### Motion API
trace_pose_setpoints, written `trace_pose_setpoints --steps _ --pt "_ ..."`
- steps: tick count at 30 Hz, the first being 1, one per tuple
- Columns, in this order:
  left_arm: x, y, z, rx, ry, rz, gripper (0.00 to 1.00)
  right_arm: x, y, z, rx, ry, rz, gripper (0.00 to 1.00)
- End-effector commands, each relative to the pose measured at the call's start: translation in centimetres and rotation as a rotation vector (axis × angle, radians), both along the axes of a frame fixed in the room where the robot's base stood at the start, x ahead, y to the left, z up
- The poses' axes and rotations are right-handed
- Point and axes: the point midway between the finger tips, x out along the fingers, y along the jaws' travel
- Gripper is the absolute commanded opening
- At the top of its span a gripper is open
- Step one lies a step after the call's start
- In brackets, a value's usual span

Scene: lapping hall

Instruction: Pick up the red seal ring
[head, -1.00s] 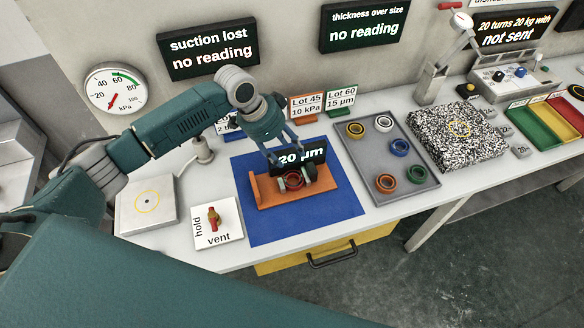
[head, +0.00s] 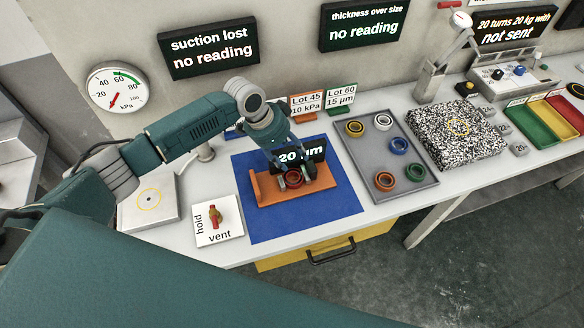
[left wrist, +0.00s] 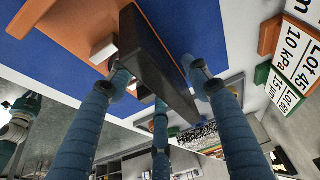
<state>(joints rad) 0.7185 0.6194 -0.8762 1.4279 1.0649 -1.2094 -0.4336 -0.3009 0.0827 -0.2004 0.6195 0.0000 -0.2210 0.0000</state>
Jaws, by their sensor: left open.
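The red seal ring (head: 293,178) sits in the orange measuring stand (head: 268,196) on the blue mat (head: 290,227), in front of the black "20 µm" display (head: 313,154). My left gripper (head: 293,170) is open and low over the stand, its fingers coming down around the ring and display. I cannot tell whether they touch the ring. In the left wrist view, the spread fingers (left wrist: 160,82) straddle the dark back of the display (left wrist: 158,65). My right gripper is in neither view.
A grey tray (head: 407,157) with several coloured rings stands to the right. Beyond it are a speckled plate (head: 455,145) and coloured bins (head: 550,117). A hold/vent valve (head: 213,217) and a square plate (head: 147,206) are at left. Lot signs (head: 306,103) stand behind.

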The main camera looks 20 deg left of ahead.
Motion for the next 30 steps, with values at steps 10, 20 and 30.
trace_pose_setpoints --steps 10,20,30 --pt "0.02 0.01 -0.01 0.0 0.0 0.0 0.31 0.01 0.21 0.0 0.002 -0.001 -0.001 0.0" --pt "0.15 -0.05 0.21 -0.002 -0.004 0.0 0.0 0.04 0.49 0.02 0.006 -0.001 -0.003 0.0" --pt "0.23 0.0 0.62 -0.002 -0.007 0.0 0.0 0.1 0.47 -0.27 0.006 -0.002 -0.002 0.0"
